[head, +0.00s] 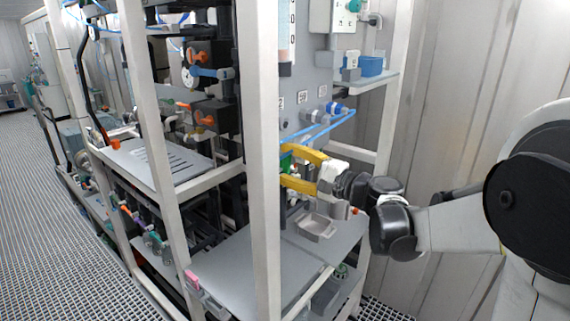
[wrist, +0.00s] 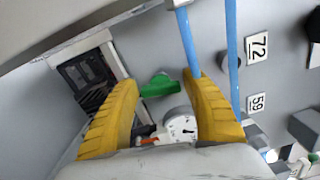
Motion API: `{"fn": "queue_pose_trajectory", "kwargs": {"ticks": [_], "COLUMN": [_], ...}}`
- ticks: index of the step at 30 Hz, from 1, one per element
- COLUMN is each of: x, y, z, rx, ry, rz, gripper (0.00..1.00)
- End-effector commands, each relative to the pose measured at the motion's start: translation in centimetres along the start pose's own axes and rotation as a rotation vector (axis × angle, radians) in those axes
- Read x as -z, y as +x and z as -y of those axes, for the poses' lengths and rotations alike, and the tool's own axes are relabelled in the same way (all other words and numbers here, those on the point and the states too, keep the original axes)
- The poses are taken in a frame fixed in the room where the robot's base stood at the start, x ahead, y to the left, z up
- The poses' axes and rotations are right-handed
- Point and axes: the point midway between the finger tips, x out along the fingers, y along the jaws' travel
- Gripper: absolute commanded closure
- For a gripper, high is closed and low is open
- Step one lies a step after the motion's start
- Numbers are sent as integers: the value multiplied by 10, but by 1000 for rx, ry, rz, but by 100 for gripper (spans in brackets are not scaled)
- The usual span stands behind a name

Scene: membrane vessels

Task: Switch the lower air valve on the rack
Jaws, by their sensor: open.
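A green valve handle (wrist: 160,86) is on the grey rack panel (wrist: 150,45), between and just beyond my fingertips in the wrist view. I take it for the lower air valve, but no label on it is readable. It shows as a small green patch in the head view (head: 286,161), partly hidden by the white post and my upper finger. My gripper (head: 287,165) has two yellow fingers, spread apart and empty, reaching toward the panel from the right. In the wrist view my gripper (wrist: 161,80) has one finger on each side of the handle; contact cannot be told.
A round white gauge (wrist: 180,125) sits just below the handle. Blue hoses (wrist: 231,50) run close by the right finger. The white rack post (head: 258,150) stands left of my gripper. A grey shelf (head: 290,255) with a small tray (head: 316,227) lies below.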

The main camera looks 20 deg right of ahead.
Motion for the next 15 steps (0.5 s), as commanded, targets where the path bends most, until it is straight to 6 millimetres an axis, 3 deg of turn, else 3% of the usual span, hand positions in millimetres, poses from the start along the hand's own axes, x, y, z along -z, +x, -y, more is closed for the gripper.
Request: {"fn": "queue_pose_trajectory", "kwargs": {"ticks": [15], "x": [1], "y": [-100], "z": [0], "rx": [1], "ry": [0], "rz": [-4], "gripper": [44]}}
